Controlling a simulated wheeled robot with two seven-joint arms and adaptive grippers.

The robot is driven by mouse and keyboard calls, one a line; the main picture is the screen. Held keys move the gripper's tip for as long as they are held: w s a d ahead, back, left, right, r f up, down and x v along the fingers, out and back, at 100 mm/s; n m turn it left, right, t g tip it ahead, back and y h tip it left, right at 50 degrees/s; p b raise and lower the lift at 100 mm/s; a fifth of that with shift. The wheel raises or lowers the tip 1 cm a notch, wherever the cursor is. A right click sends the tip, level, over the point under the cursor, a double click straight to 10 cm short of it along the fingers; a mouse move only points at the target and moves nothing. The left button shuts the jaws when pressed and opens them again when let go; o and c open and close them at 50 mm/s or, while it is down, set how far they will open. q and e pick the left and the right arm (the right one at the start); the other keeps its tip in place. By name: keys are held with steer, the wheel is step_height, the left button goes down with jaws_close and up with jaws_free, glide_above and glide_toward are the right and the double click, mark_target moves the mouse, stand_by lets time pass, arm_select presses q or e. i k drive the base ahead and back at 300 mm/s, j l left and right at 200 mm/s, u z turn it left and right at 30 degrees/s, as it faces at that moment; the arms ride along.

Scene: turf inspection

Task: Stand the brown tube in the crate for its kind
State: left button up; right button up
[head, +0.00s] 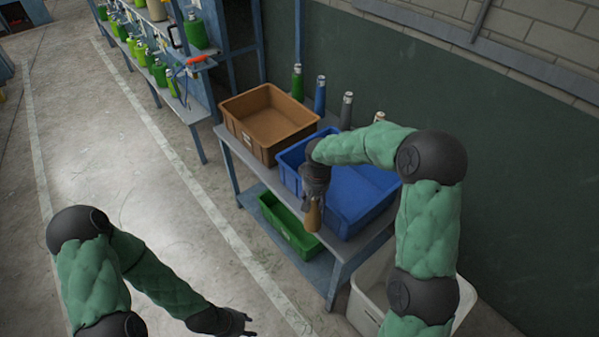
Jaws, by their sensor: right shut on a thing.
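The brown tube (314,218) hangs below my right gripper (315,196), which is shut on it. It is roughly upright, in front of the near-left wall of the blue crate (345,236) as seen in the head view; its exact height is hard to tell. The brown crate (240,136) stands on the table to the left of the blue crate and looks empty. A green crate (291,238) sits on the lower shelf. A pale crate (365,308) stands at the near end, partly hidden by my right arm. My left gripper (248,325) is open and empty, low at the bottom.
Behind the crates stand a green tube (297,82), a blue tube (320,96), a grey tube (346,110) and a partly hidden pale-topped one (379,117). A shelf of green bottles (195,32) stands back left. The floor (150,190) on the left is clear.

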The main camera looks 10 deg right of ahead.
mark_target(260, 125)
steer(key=i+j, duration=0.4)
steer(key=i, duration=0.15)
steer(key=i+j+u, duration=0.1)
steer(key=i+j, duration=0.35)
steer(key=i, duration=0.05)
